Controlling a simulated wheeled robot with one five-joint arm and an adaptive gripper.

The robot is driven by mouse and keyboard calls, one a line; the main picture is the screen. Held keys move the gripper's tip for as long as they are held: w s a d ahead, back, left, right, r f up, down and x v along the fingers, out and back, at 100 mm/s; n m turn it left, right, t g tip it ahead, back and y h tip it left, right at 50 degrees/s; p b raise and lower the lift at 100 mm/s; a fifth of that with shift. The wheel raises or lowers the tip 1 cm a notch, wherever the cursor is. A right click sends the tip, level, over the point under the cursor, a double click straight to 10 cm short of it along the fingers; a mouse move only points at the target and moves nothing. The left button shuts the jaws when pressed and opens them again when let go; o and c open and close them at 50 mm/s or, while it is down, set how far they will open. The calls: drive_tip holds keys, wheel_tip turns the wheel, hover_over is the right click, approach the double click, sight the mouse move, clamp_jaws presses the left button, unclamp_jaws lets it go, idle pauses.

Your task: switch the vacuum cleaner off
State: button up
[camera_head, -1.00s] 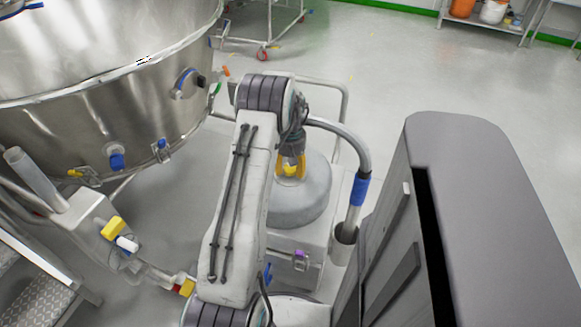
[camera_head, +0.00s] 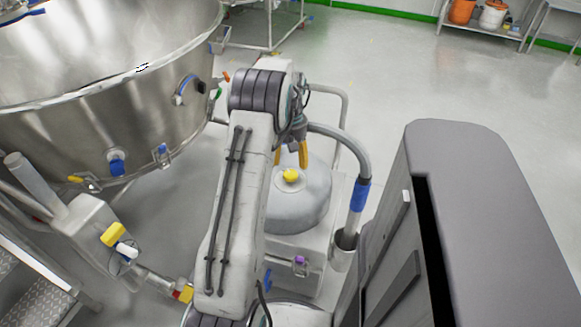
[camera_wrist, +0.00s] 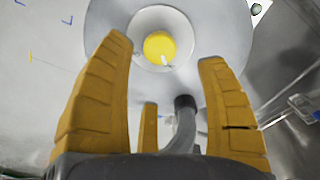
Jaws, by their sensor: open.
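The vacuum cleaner (camera_head: 309,205) is a grey domed drum on a white base in the middle of the head view. A yellow knob (camera_head: 290,176) with a small pale pointer sits on top of its dome. In the wrist view the yellow knob (camera_wrist: 159,47) lies in a pale ring, beyond the fingertips and between them, with its pointer toward the lower right. My gripper (camera_head: 292,156) is above and behind the knob in the head view, apart from it. In the wrist view my gripper (camera_wrist: 165,52) has its yellow fingers spread and empty.
A grey hose with a blue cuff (camera_head: 359,195) curves down the right side of the vacuum cleaner. A large steel vessel (camera_head: 100,105) stands at the left. A metal-framed trolley (camera_head: 262,25) stands behind. Open floor (camera_head: 440,85) lies to the right rear.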

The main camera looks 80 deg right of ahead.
sight(290, 173)
drive_tip(key=shift+r, duration=2.55)
drive_tip(key=shift+w, duration=0.1)
drive_tip(key=w+a+r+n, duration=0.1)
drive_tip(key=w+a+r, duration=0.25)
drive_tip(key=w, duration=0.45)
drive_tip(key=w+a+r+n, duration=0.2)
drive_tip(key=w+a+r, duration=0.15)
drive_tip(key=w, duration=0.45)
drive_tip(key=w+a+r+n, duration=0.2)
drive_tip(key=w+a, duration=0.4)
drive_tip(key=a, duration=0.3)
drive_tip(key=w+a+r+n, duration=0.1)
drive_tip(key=w+a+r, duration=0.1)
drive_tip(key=w+a, duration=0.5)
drive_tip(key=s+a+r+n+t, duration=0.1)
drive_tip(key=s+a+n+t, duration=0.15)
drive_tip(key=a, duration=1.25)
drive_tip(key=s+a+f+n, duration=0.2)
drive_tip(key=s+a+n, duration=0.35)
drive_tip(key=a, duration=0.75)
wheel_tip(290, 173, up, 15)
drive_tip(key=s+m+p, duration=0.1)
drive_tip(key=p, duration=1.3)
drive_tip(key=shift+r+m+t, duration=0.2)
drive_tip(key=shift+m+t, duration=0.1)
drive_tip(key=shift+t, duration=0.15)
